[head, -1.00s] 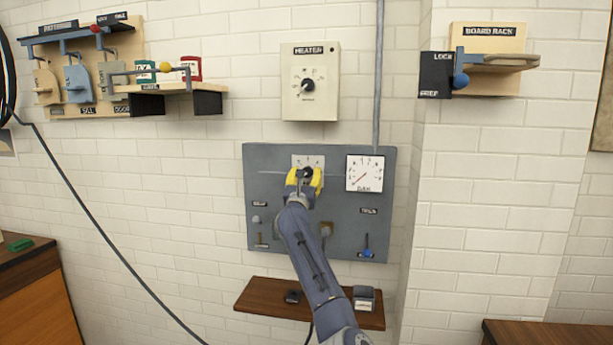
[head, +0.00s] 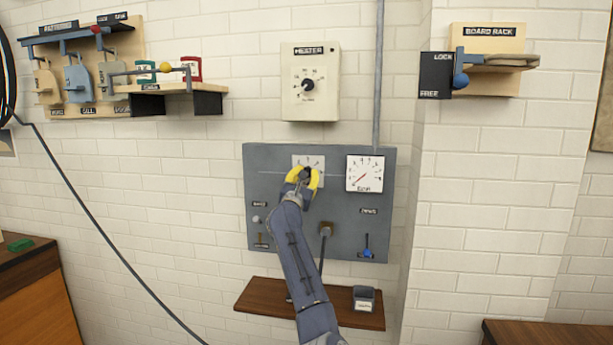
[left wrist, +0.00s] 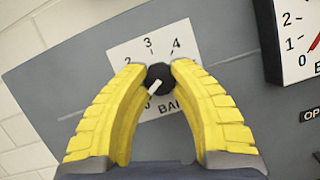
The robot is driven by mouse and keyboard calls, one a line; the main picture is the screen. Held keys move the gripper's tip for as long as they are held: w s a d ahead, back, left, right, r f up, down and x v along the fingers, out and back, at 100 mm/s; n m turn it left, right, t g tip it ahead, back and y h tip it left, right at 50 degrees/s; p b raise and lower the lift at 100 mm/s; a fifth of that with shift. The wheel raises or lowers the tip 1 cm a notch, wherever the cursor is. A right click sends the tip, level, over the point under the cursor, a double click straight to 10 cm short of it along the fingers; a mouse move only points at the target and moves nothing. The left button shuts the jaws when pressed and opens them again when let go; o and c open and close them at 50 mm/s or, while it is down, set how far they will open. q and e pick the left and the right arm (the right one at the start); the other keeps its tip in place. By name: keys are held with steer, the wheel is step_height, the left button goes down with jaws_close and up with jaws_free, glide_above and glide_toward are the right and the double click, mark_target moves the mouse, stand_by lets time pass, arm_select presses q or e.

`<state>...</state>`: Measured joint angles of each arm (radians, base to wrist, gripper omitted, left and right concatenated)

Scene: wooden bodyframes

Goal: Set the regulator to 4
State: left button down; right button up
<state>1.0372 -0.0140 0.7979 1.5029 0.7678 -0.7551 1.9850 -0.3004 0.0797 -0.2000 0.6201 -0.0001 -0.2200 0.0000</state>
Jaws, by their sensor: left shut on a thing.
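The regulator is a black round knob (left wrist: 159,77) on a white dial plate (left wrist: 125,55) marked 2, 3, 4 and BAR in the left wrist view. Its white pointer is turned toward the lower left there, near a partly hidden 0 and away from the 4. My left gripper (head: 303,178), with yellow ribbed fingers, is shut on the knob, one fingertip on each side. In the head view the fingers cover part of the dial plate (head: 300,160). A round-scale gauge (head: 364,173) sits right of the dial, its needle at the low end. My right gripper is not in view.
A brown shelf (head: 262,299) is below, partly behind my left arm. A heater box (head: 310,80) hangs above.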

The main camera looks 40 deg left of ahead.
arm_select(q)
steer(key=shift+r+m+g+h, duration=0.2)
steer(key=shift+m+g, duration=1.25)
steer(key=shift+m, duration=3.8)
steer(key=shift+r+m+g+h, duration=0.2)
steer(key=shift+m+g, duration=1.3)
steer(key=shift+m, duration=3.7)
steer(key=shift+r+m+g+h, duration=0.2)
steer(key=shift+m+g, duration=1.25)
steer(key=shift+m, duration=3.8)
steer(key=shift+f, duration=0.15)
steer(key=c, duration=1)
jaws_free()
steer(key=shift+f, duration=0.1)
